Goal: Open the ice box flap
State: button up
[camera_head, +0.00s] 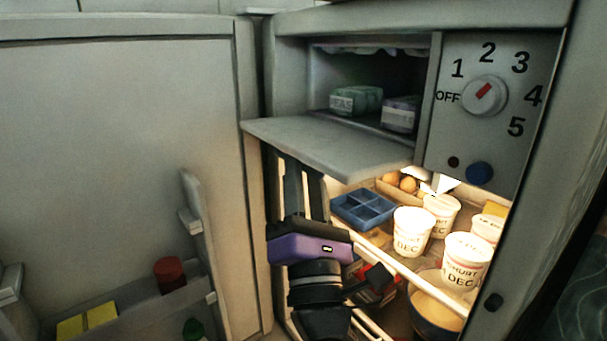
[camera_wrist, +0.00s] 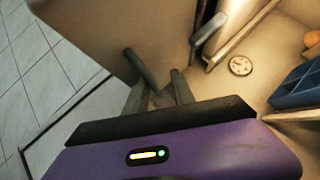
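The ice box flap (camera_head: 335,148) is a grey panel folded down, lying roughly level at the bottom of the ice box opening (camera_head: 375,75). Inside the ice box are a green pack of peas (camera_head: 356,99) and a pale pack (camera_head: 400,114). My gripper (camera_head: 303,170), with a purple body, points up beneath the flap's left part. Its fingertips end at the flap's front edge in the head view; I cannot tell whether they touch it. In the wrist view the two fingers of my gripper (camera_wrist: 158,82) stand apart with nothing clearly between them.
The open fridge door (camera_head: 120,130) fills the left, with a door shelf (camera_head: 145,312). The control panel with its dial (camera_head: 484,96) is right of the ice box. Below stand yoghurt cups (camera_head: 412,231), a blue divided tray (camera_head: 364,209) and a bowl (camera_head: 436,318).

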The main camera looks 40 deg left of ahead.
jog(key=shift+s+d, duration=0.1)
jog(key=shift+d, duration=0.05)
jog(key=b+v, duration=0.1)
jog(key=v, duration=0.6)
jog(key=shift+f, duration=0.2)
jog(key=shift+s+d, duration=0.15)
